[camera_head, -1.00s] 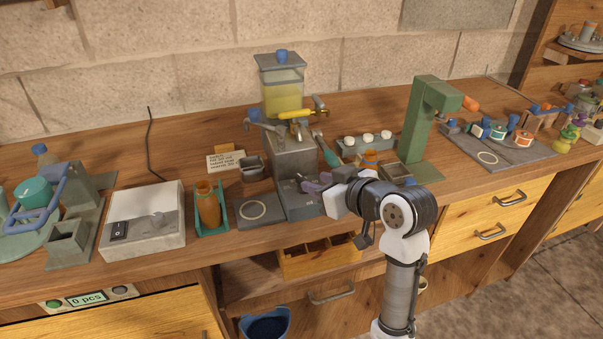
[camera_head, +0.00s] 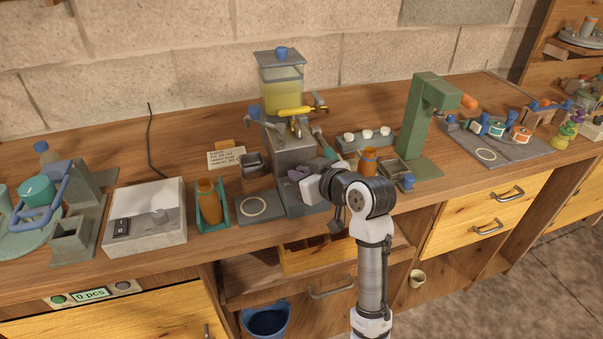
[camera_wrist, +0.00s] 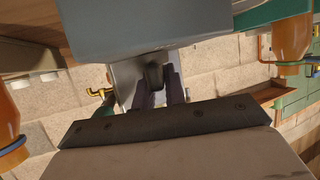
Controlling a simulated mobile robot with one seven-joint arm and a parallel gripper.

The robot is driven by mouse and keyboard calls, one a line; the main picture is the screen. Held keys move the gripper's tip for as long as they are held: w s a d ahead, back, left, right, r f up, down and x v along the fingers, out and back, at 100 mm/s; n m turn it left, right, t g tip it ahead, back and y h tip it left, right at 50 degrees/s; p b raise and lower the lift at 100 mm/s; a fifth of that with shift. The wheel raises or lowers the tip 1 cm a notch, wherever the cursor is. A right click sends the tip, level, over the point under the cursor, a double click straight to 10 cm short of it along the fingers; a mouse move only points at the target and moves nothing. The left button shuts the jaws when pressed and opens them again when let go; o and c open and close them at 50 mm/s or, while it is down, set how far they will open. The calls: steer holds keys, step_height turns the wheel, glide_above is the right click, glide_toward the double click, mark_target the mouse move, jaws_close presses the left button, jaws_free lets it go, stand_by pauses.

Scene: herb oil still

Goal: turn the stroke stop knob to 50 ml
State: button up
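The filling machine (camera_head: 293,153) stands at the back of the bench, with a clear tank of yellow liquid (camera_head: 283,95) on top and a yellow lever. My gripper (camera_head: 299,173) is low in front of its grey body, above the dark grey base. In the wrist view, my two dark purple fingers (camera_wrist: 158,90) are apart and point at a small dark knob (camera_wrist: 154,74) on a grey plate, probably the stroke stop knob. The knob shows between the fingertips; I cannot tell whether they touch it. No scale or pointer is readable. My wrist hides part of the machine's front.
An orange bottle (camera_head: 208,204) in a green holder and a white scale (camera_head: 145,219) stand to the left. Another orange bottle (camera_head: 367,162) and a green press (camera_head: 421,125) are to the right. A written card (camera_head: 227,159) stands behind.

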jaws_close()
steer(key=m+t+h, duration=0.2)
steer(key=m+h, duration=0.1)
steer(key=shift+r+m+h+p, duration=0.1)
steer(key=shift+m+h+p, duration=0.2)
steer(key=shift+p, duration=0.05)
steer(key=m+h+p, duration=0.2)
steer(key=m+h, duration=0.2)
steer(key=h, duration=0.1)
steer(key=shift+m+t, duration=0.3)
steer(key=shift+t, duration=0.1)
steer(key=m+h+p, duration=0.1)
steer(key=m+h, duration=0.1)
steer(key=m+g+h+p, duration=0.1)
steer(key=m+h+p, duration=0.1)
steer(key=h, duration=0.1)
steer(key=shift+d, duration=0.2)
steer(key=shift+d+m+g+h+p, duration=0.2)
steer(key=shift+m+g+h+p, duration=0.15)
steer(key=shift+m+g+h, duration=1.35)
steer(key=shift+m+h, duration=0.3)
steer(key=shift+m, duration=0.2)
steer(key=shift+t, duration=0.3)
